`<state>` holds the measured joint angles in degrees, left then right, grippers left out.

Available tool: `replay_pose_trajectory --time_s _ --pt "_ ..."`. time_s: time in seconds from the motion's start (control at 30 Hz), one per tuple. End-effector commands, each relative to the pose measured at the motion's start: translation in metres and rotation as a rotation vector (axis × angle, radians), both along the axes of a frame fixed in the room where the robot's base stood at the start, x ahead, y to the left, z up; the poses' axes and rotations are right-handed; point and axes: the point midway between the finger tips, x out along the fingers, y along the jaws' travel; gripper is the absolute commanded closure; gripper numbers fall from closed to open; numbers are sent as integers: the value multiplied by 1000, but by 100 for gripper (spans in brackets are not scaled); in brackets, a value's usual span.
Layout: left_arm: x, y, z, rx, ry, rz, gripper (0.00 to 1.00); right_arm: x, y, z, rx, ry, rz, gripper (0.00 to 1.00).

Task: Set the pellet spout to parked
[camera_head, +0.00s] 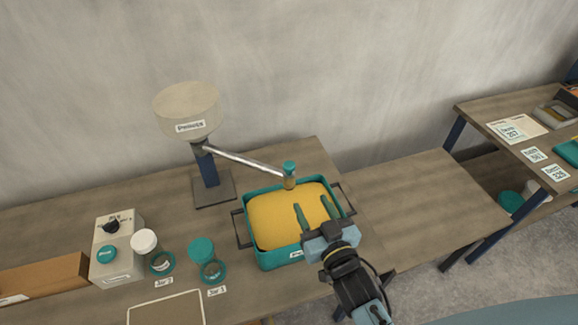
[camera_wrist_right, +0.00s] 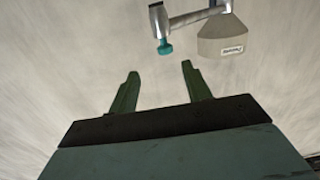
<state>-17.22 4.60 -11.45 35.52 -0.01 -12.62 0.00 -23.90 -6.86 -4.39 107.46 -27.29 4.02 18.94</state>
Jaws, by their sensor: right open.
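The pellet spout is a metal tube (camera_head: 245,161) reaching from the post under the beige pellet hopper (camera_head: 188,112) to the right. Its end has a teal knob (camera_head: 290,168) and stands over the teal tray (camera_head: 272,258) of yellow pellets (camera_head: 275,218). My right gripper (camera_head: 313,214) is open and empty, above the right part of the tray, in front of the knob and a little right of it. In the right wrist view, the knob (camera_wrist_right: 165,48) shows beyond the open fingers (camera_wrist_right: 155,88), apart from them. My left gripper is not in view.
A control box (camera_head: 117,250) with a black dial and a teal button stands at the left, near a brown box (camera_head: 45,277). Jars and loose lids (camera_head: 201,250) stand left of the tray. The table right of the tray (camera_head: 420,195) is clear. A shelf with labels is at far right.

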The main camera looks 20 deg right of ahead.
Motion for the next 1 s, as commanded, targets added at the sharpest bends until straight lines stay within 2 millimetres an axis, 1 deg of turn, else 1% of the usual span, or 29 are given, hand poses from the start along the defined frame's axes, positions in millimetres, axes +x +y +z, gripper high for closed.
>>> replay_pose_trajectory --time_s 0.17,0.27,0.7,0.83,1.0 --pt "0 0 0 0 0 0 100 7 6 4 6 -42 19 51" --pt "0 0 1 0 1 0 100 19 7 4 5 -43 19 51" --pt "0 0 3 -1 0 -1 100 103 14 4 6 -41 19 51" --pt "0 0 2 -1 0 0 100 120 15 3 6 -40 18 51" --pt "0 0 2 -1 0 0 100 132 16 3 5 -39 18 51"
